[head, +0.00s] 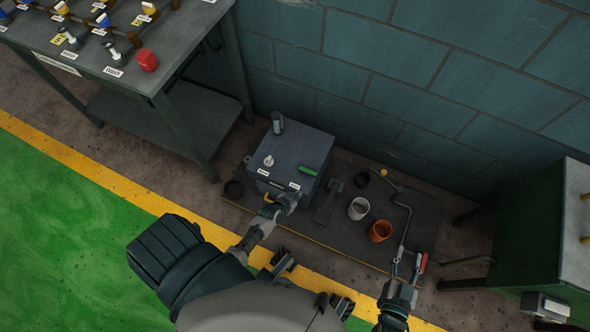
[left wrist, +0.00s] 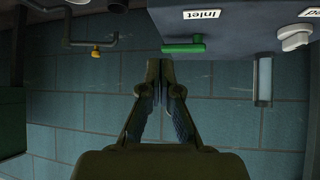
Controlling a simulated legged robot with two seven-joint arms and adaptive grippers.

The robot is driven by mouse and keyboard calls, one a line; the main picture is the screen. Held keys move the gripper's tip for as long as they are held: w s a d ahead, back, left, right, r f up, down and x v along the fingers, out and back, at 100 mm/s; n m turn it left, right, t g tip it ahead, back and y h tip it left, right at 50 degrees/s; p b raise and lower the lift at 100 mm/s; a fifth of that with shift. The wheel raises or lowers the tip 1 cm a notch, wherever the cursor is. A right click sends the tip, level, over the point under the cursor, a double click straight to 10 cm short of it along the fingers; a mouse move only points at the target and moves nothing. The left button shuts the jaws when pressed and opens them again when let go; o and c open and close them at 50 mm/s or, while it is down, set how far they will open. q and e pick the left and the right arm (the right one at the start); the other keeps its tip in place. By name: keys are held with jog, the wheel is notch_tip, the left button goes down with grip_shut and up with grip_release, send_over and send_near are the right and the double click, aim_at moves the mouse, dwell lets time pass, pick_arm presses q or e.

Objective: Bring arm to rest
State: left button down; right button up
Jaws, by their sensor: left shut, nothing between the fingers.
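My left gripper (head: 287,202) is at the front edge of a grey box, and in the left wrist view its fingers (left wrist: 162,80) are together with nothing between them. The grey box (head: 296,150) carries a green handle (head: 307,170), a white knob (head: 268,160) and an upright grey cylinder (head: 277,123). In the left wrist view the green handle (left wrist: 184,48) lies just beyond the fingertips, beside an "inlet" label. I cannot tell whether the gripper touches the box. My right gripper (head: 396,292) is at the lower right, near a bent pipe with red handles (head: 421,263); its fingers are unclear.
A white cup (head: 358,208) and an orange cup (head: 380,231) stand on the dark mat (head: 340,242) right of the box. A bench (head: 180,35) with labelled fittings and a red block (head: 146,60) is at upper left. A green cabinet (head: 535,240) stands at right. Green floor at left is clear.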

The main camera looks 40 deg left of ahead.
pick_arm(q)
jog(key=shift+s, duration=0.2)
pick_arm(e)
jog(key=shift+s+f, duration=0.15)
jog(key=shift+f, duration=0.15)
pick_arm(q)
jog(key=shift+r, duration=0.1)
